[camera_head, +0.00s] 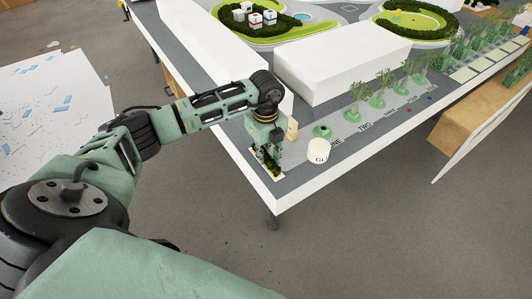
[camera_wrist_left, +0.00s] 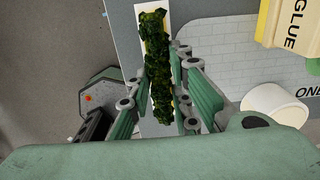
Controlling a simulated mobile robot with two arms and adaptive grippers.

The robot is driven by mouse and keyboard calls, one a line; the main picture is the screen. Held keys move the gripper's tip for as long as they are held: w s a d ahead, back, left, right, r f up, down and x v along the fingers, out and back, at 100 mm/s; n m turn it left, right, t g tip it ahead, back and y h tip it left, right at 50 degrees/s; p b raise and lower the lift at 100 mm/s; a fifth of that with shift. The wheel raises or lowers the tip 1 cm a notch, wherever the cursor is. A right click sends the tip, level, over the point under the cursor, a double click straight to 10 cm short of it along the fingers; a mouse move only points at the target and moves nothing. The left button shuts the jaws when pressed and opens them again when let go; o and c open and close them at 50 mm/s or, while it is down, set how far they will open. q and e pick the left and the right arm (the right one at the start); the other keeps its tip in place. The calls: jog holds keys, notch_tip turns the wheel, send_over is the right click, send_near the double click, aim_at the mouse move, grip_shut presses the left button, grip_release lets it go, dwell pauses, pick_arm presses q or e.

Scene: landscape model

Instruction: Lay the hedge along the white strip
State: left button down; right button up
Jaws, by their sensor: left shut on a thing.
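The hedge (camera_wrist_left: 155,60) is a narrow, dark green, leafy strip. In the wrist view it runs lengthwise between the fingers of my left gripper (camera_wrist_left: 160,84), which is shut on it. The pale white strip (camera_wrist_left: 150,14) shows under or just behind the hedge's far end, roughly in line with it; whether they touch is unclear. In the head view my left gripper (camera_head: 269,160) points down at the table's near left corner, with the hedge (camera_head: 270,171) low between its fingers and a pale edge of the strip (camera_head: 281,177) beside it. My right gripper is out of view.
Large white blocks (camera_head: 340,62) lie behind. A row of small plants (camera_head: 378,98) runs along the table (camera_head: 325,187). The table edge is close to the gripper.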

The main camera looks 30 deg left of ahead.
aim_at(266, 155)
pick_arm(q)
jog(key=shift+f, duration=0.15)
dwell(0.7)
jog(key=c, duration=1.5)
grip_release()
jog(key=shift+r+p, duration=2.6)
jog(key=shift+r, duration=0.95)
